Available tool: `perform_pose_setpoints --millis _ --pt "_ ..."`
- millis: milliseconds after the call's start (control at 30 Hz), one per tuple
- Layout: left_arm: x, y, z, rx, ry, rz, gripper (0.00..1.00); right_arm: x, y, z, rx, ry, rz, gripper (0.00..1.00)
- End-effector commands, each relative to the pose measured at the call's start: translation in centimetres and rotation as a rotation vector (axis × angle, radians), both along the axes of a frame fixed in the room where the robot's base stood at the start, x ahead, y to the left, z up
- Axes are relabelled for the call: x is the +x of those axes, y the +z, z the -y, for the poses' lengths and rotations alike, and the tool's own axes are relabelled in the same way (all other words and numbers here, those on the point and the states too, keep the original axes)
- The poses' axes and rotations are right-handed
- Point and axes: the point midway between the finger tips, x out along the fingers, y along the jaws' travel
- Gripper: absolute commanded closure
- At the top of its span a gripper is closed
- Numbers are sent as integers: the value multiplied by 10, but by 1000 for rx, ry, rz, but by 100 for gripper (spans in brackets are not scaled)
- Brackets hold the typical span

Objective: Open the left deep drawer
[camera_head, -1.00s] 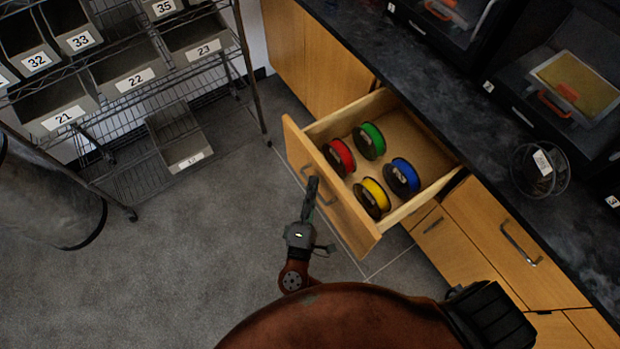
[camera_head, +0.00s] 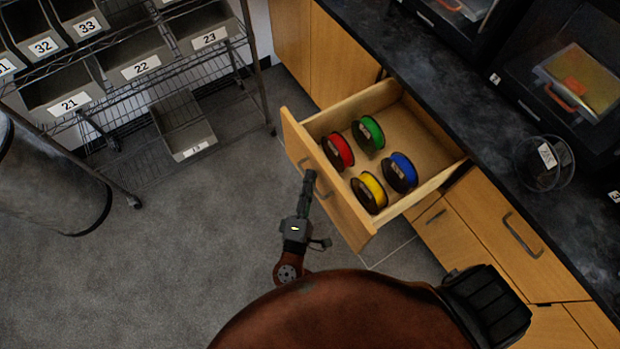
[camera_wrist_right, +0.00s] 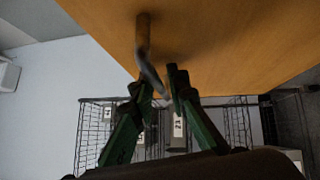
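The left drawer (camera_head: 332,191) stands well open from the wooden cabinet, its front panel out over the floor. Its bare inside floor (camera_head: 408,130) shows behind the spools. Red (camera_head: 338,151), green (camera_head: 368,133), yellow (camera_head: 369,193) and blue (camera_head: 399,172) spools stand inside. My right gripper (camera_head: 309,177) is at the metal bar handle on the outer face of the front. In the right wrist view, the handle (camera_wrist_right: 143,40) runs down between the fingertips (camera_wrist_right: 160,82), which close around it with little gap. My left gripper is not in view.
A dark countertop (camera_head: 440,88) runs above the drawer, with a clear spool (camera_head: 545,163) on it. A closed cabinet front (camera_head: 500,228) is to the right. A wire rack (camera_head: 135,180) with numbered bins stands at left. The grey floor (camera_head: 190,245) before the drawer is clear.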

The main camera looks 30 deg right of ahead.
Motion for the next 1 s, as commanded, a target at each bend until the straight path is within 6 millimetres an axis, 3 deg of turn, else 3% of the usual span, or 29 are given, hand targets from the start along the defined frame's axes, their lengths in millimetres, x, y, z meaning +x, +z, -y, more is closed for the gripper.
perform_pose_setpoints --millis 500,1000 --pt "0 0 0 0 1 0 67 -53 -10 -42 0 0 -2 85" --pt "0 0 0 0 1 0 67 -58 -10 -46 0 0 -1 85"
